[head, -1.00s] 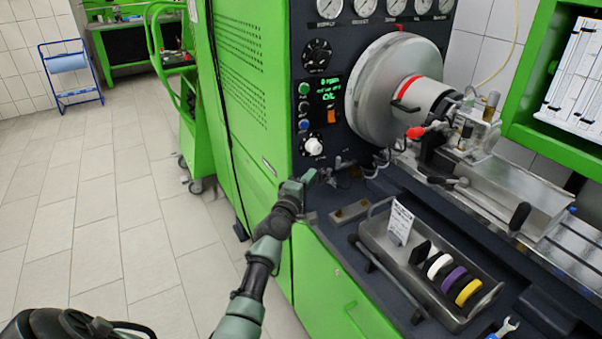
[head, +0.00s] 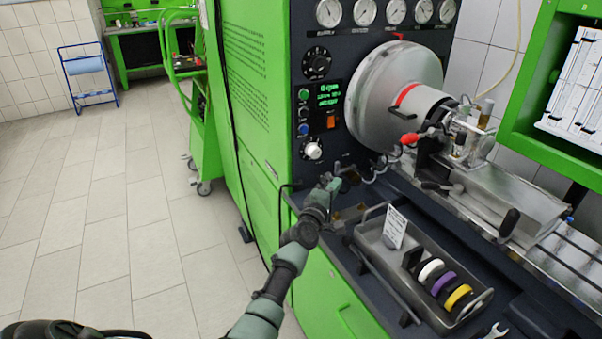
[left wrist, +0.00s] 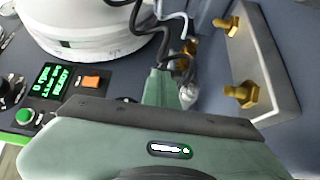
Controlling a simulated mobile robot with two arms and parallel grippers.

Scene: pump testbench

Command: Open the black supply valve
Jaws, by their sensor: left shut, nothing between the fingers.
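My left gripper (head: 332,182) is shut and empty at the bench's rear left, below the control panel, close to small fittings (head: 350,172). In the left wrist view the closed fingertips (left wrist: 163,80) are beside a silvery fitting (left wrist: 188,94) and a brass fitting (left wrist: 190,47) with a black hose above. I cannot tell if they touch. I cannot clearly make out the black supply valve; the gripper and hoses cover part of this spot. My right gripper is not in view.
The control panel (head: 318,75) rises behind the gripper. A large round drum (head: 375,95) stands to its right. A metal tray (head: 375,240) with coloured rings lies in front. In the left wrist view a grey block (left wrist: 262,60) carries brass bolts.

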